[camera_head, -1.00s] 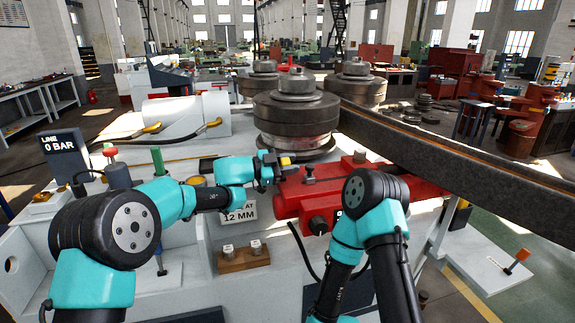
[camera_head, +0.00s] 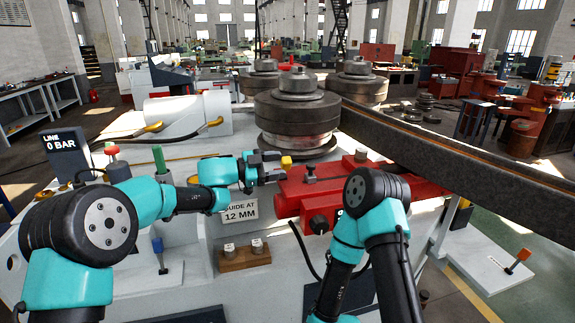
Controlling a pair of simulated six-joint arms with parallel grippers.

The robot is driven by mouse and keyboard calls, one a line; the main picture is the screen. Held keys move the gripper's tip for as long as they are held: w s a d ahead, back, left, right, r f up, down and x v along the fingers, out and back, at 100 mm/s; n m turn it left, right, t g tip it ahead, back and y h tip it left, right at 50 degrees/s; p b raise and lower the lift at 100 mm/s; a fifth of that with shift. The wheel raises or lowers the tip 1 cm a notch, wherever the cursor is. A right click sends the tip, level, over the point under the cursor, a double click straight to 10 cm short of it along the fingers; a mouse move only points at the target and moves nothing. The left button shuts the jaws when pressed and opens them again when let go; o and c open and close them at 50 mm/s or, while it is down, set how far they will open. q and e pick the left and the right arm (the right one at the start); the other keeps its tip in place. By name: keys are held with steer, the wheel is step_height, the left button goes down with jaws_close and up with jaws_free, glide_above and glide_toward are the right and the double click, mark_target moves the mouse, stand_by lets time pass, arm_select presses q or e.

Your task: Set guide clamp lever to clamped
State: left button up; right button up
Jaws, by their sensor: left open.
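Stacked steel rollers (camera_head: 297,118) stand behind the lever. A long steel section (camera_head: 450,150) runs past them to the right. A "12 MM" sign (camera_head: 240,211) and a wooden block with two metal pieces (camera_head: 244,256) are in front. Several other levers stand at left.

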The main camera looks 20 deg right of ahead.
arm_select(q)
steer(key=a, duration=1.2)
steer(key=shift+w+a, duration=0.35)
steer(key=shift+w, duration=0.1)
steer(key=shift+a, duration=0.1)
